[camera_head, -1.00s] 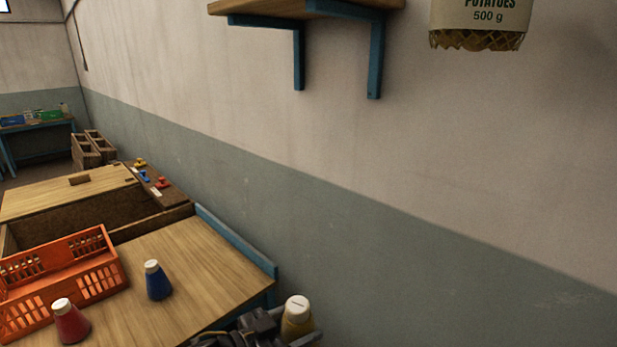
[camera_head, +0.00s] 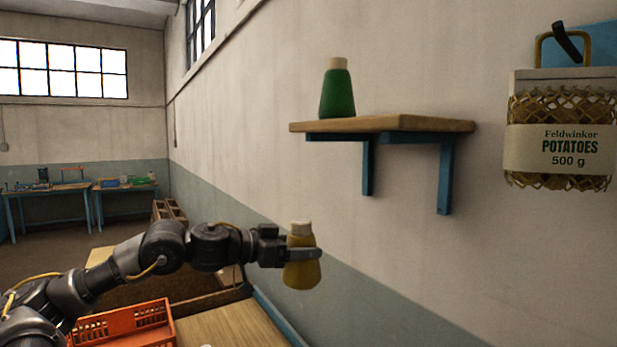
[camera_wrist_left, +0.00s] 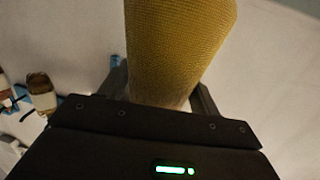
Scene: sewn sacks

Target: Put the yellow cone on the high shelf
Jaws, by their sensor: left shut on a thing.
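The yellow cone (camera_head: 301,273), a sack with a pale top, is upright in my left gripper (camera_head: 304,254). The gripper is shut around its upper part and holds it in the air, below and left of the high shelf (camera_head: 425,125). In the left wrist view the yellow cone (camera_wrist_left: 178,45) fills the space between the fingers. The high shelf is a wooden board on blue brackets on the wall. A green cone (camera_head: 337,94) with a pale top stands upright on its left part. My right gripper is not in view.
A net bag of potatoes (camera_head: 558,148) hangs on the wall right of the shelf. The shelf's right part is bare. An orange crate (camera_head: 125,325) and a wooden table (camera_head: 235,330) are below my left arm.

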